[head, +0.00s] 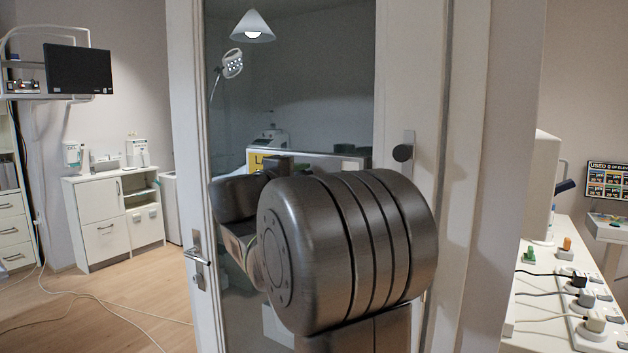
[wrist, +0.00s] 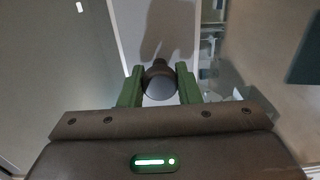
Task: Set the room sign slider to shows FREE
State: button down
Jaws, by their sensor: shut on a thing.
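In the wrist view, my gripper (wrist: 160,88) has its two green fingers closed on the sides of a dark round knob (wrist: 158,68). The knob stands in front of a pale upright strip (wrist: 128,35), where a dark shadow falls. I cannot read any sign wording, so the slider's setting cannot be told. In the head view, my arm's large dark joint hides the gripper and the held knob. A dark round knob on a grey plate (head: 409,139) shows on the white frame to the right; I cannot tell whether it belongs to the sign.
A white glazed door (head: 183,140) with a lever handle (head: 197,255) stands close ahead. A white cabinet (head: 103,222) is at the left, with cables (head: 103,300) across the floor. A counter with plugs and cables (head: 540,325) is at the right. Open floor lies at the left.

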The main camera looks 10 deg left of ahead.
jog(key=w+a+p, duration=0.1)
jog(key=w+a, duration=0.3)
jog(key=a, duration=0.8)
jog(key=shift+p, duration=0.4)
jog(key=shift+w, duration=0.1)
jog(key=c, duration=1.5)
grip_release()
jog(key=o, duration=0.4)
jog(key=shift+w+a, duration=0.1)
jog(key=shift+a, duration=0.1)
jog(key=shift+o, duration=0.2)
jog(key=shift+d, duration=0.1)
jog(key=b+v, duration=0.2)
jog(key=v, duration=1.2)
jog(key=shift+w+d, duration=0.1)
